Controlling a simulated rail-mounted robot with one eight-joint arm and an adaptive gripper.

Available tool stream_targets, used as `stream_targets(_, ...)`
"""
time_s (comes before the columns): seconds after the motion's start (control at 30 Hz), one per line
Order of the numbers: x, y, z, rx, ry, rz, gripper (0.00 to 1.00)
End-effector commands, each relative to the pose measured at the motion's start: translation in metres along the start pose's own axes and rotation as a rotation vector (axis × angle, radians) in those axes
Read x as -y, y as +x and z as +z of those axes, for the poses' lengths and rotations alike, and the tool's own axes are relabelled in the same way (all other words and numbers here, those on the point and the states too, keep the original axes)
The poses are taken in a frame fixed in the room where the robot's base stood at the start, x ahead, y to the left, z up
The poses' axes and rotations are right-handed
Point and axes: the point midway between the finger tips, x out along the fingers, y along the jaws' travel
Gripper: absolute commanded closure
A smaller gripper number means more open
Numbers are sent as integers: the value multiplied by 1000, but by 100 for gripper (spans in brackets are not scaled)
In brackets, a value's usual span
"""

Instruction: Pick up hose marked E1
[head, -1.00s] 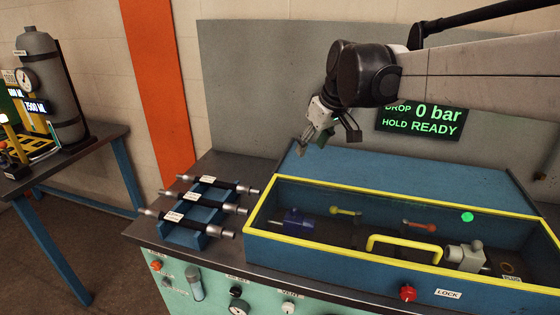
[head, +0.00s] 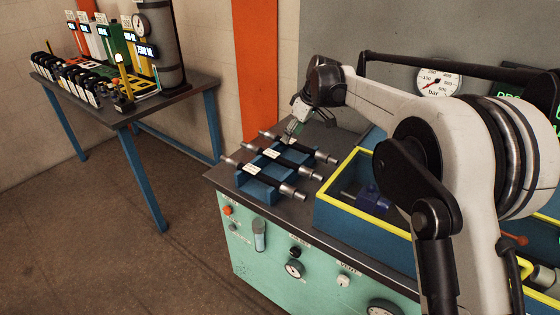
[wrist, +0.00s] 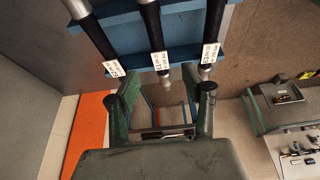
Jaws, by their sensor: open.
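Three black hoses with metal end fittings lie side by side across a blue rack: a far hose (head: 305,149), a middle hose (head: 290,161) and a near hose (head: 270,181). In the wrist view there is a left hose (wrist: 97,38), a middle hose (wrist: 153,27) and a right hose (wrist: 213,32). My gripper (head: 292,132) is open and empty, close above the rack's far side. In the wrist view its fingers (wrist: 167,90) frame the middle hose's tagged end.
The blue rack (head: 256,190) stands on the grey bench top (head: 222,180). A blue box with a yellow rim (head: 335,206) stands to its right. Another table (head: 150,112) with a grey cylinder (head: 163,50) and coloured units is at left. Open floor lies between.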

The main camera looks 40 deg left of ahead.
Motion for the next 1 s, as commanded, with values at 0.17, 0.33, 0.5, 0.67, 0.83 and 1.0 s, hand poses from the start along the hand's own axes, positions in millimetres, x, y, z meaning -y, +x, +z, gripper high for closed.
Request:
stream_targets(0.17,1,20,-3,0,-7,-4,56)
stream_targets(0.33,1,51,-2,0,-6,-3,56)
stream_targets(0.5,0,77,-2,0,-5,-3,56)
stream_targets(0.67,1,88,-2,0,-5,-3,56)
stream_targets(0.83,-1,98,-2,0,-5,-3,56)
stream_targets(1.0,-5,118,-3,0,-5,-3,56)
